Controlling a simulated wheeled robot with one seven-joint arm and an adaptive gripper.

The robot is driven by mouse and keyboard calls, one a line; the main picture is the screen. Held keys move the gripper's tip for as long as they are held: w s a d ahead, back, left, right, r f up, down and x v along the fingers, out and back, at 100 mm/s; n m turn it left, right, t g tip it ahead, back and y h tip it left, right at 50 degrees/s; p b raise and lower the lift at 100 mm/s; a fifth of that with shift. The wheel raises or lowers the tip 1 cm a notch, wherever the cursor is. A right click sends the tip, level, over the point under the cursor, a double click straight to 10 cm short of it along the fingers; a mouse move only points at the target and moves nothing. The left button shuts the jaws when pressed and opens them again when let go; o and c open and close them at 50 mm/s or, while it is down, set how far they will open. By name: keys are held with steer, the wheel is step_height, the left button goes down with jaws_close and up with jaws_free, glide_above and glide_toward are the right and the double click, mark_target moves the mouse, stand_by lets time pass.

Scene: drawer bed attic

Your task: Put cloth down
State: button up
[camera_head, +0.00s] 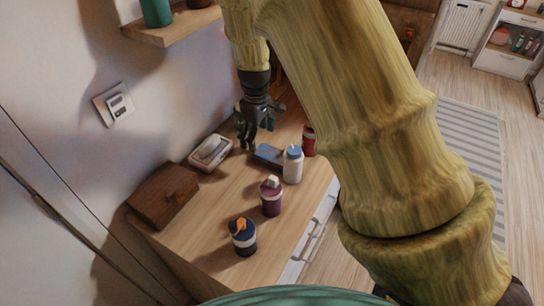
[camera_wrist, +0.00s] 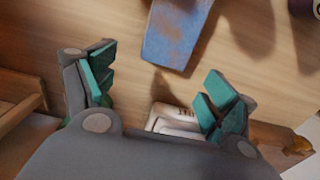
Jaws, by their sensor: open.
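My gripper (camera_head: 252,136) is above the back part of the wooden dresser top (camera_head: 222,255), with its green-padded fingers spread. In the wrist view the gripper (camera_wrist: 156,90) is open, with bare wood between its fingers and nothing held. A flat blue thing with brown patches (camera_wrist: 176,34) lies on the wood just beyond the fingers, apart from them. In the head view this blue thing (camera_head: 268,155) lies beside a white bottle. I cannot tell whether it is the cloth; no other clear cloth shows.
A white box (camera_head: 210,152) lies by the wall, partly behind the fingers in the wrist view. A brown wooden box (camera_head: 162,194) is left of it. The white bottle (camera_head: 293,165), purple jar (camera_head: 271,196), dark blue jar (camera_head: 243,236) and red can (camera_head: 308,141) stand on the dresser.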

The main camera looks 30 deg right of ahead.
mark_target(259, 148)
steer(key=shift+s+f+p, duration=0.15)
steer(key=shift+f+p, duration=0.3)
steer(key=shift+f, duration=0.45)
steer(key=shift+s+f+p, duration=0.15)
steer(key=shift+f+p, duration=0.25)
steer(key=shift+f, duration=1.35)
steer(key=c, duration=1.2)
steer(key=shift+r, duration=0.15)
